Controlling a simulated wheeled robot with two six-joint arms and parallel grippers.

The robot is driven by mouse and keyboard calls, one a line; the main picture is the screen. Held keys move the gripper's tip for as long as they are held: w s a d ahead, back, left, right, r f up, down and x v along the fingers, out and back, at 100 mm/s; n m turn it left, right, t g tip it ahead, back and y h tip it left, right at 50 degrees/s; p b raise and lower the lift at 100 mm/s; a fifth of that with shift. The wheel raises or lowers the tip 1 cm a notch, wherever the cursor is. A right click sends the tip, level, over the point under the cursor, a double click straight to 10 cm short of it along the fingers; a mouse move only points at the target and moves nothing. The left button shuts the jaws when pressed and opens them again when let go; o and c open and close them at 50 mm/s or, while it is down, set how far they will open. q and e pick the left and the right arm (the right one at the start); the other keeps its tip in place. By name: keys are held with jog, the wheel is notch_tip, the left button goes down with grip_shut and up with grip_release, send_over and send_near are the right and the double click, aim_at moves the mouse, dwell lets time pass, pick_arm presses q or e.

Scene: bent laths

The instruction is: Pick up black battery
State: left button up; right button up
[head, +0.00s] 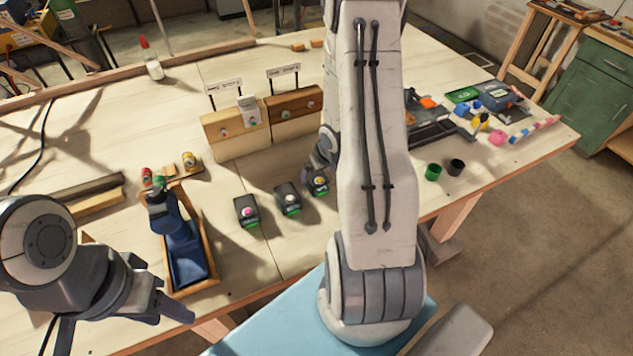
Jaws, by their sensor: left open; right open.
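Three small black blocks with coloured round tops and green lower edges stand in a row mid-table: a left one (247,211), a middle one (288,199) and a right one (319,186). I cannot tell whether any is the black battery. A black cylinder (455,167) stands beside a green cylinder (433,173) on the right. My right gripper (317,172) is open at the right block, partly hidden behind my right arm; contact is unclear. My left gripper (172,292) is open and appears empty at the lower left, by the wooden tray's front.
A wooden tray with blue lining (187,258) holds a dark object (162,207) at its far end. Two wooden blocks (236,130) (295,117) with signs stand behind the row. Tools and coloured items (497,96) lie at the right. My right arm hides the table's middle.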

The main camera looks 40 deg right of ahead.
aim_at(317, 176)
jog(key=x, duration=0.3)
jog(key=shift+w+a+f, duration=0.1)
jog(key=shift+f, duration=0.1)
jog(key=c, duration=1.5)
grip_shut()
jog(key=shift+r, duration=0.15)
